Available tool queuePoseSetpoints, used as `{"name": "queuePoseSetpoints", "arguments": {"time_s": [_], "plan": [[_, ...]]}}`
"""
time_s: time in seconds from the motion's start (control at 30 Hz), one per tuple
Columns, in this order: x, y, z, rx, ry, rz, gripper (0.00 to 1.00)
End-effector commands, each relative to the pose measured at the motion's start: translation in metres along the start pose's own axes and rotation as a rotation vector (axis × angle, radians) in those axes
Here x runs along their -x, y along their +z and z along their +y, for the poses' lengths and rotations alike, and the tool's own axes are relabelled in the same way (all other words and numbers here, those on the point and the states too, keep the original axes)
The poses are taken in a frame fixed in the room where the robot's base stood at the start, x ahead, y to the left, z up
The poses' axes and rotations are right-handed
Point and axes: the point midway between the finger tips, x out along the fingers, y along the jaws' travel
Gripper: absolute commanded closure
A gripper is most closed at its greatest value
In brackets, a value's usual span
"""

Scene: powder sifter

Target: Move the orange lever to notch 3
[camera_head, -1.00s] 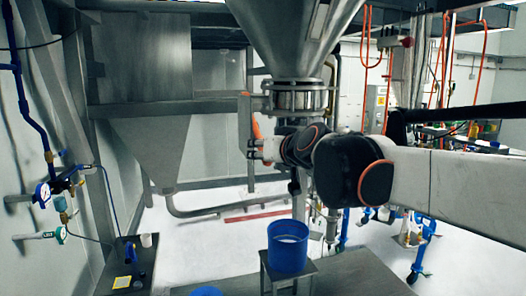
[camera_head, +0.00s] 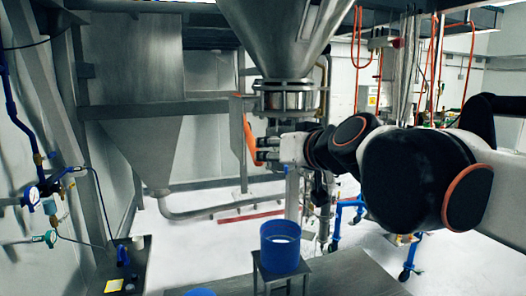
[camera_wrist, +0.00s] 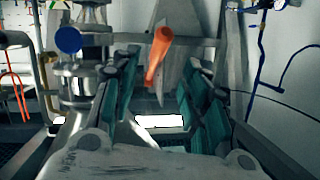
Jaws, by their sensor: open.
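The orange lever (camera_head: 250,140) slants downward beside the steel collar under the hopper in the head view. It also shows in the wrist view (camera_wrist: 158,55), upright and slightly tilted. A thin grey plate (camera_head: 236,122) stands beside it; I cannot read any notch marks. My gripper (camera_head: 262,151) is at the lower part of the lever in the head view. In the wrist view my gripper (camera_wrist: 160,100) is open, with green-padded fingers on either side of the lever's line. The lever appears between them, towards their far ends. I cannot tell whether a finger touches it.
The steel hopper (camera_head: 285,40) and its collar (camera_head: 286,97) stand close to my gripper. A blue bucket (camera_head: 280,256) sits on a small stand below. A steel pipe (camera_head: 215,212) runs low behind. Blue piping with gauges (camera_head: 31,196) is at the far left.

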Motion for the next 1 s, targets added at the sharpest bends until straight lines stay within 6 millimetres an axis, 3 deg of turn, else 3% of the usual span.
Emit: {"name": "queuePoseSetpoints", "arguments": {"time_s": [0.43, 0.57, 0.6, 0.63, 0.83, 1.0], "plan": [[0.01, 0.0, 0.0, 0.0, 0.001, 0.001, 0.59], [0.006, -0.006, -0.001, 0.027, -0.004, -0.011, 0.88], [0.003, -0.012, -0.003, 0.056, -0.01, -0.024, 0.97], [0.0, -0.017, -0.004, 0.088, -0.017, -0.039, 1.0], [-0.026, -0.074, -0.016, 0.461, -0.111, -0.202, 1.0], [-0.035, -0.112, -0.021, 0.83, -0.245, -0.364, 1.0]]}}
